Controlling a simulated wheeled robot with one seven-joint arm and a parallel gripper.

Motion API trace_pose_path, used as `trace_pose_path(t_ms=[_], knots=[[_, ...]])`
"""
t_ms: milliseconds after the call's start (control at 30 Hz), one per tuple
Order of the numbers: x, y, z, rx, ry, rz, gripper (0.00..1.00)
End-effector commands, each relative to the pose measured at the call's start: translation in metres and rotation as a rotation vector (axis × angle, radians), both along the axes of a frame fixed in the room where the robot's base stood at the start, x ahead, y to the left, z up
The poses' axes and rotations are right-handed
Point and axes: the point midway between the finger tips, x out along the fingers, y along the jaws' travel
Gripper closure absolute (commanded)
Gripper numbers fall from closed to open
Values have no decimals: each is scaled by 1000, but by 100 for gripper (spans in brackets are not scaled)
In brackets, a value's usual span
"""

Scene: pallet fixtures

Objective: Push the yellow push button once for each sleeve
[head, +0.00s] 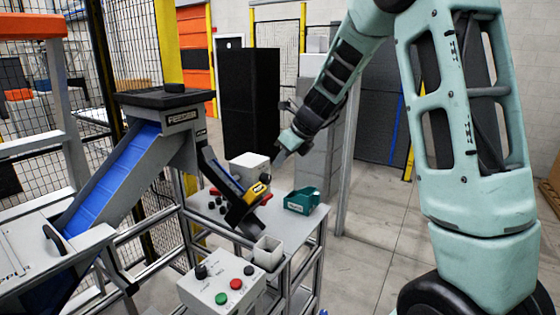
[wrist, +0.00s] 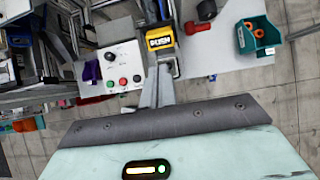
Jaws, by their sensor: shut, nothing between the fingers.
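The yellow push button unit (head: 257,191) sits at the lower end of the feeder's dark chute, over the grey table. In the wrist view my gripper (wrist: 161,84) shows as a narrow grey shape below the yellow unit. A teal bin (head: 301,200) stands on the table's right side; the wrist view shows orange rings (wrist: 248,33) in it, which may be sleeves.
A control box (head: 222,290) with a black knob and red and green buttons is at the front. An open white square container (head: 267,252) stands behind it. Small dark parts (head: 217,202) lie on the table.

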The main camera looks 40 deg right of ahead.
Motion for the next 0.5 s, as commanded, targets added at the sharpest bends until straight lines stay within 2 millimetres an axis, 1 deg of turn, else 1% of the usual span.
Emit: trace_pose_path(t_ms=[100, 300, 500], knots=[[13, 5, -21, 3, 5, 1, 100], [35, 12, -55, 2, 4, -1, 100], [51, 18, -80, 2, 3, -2, 100]])
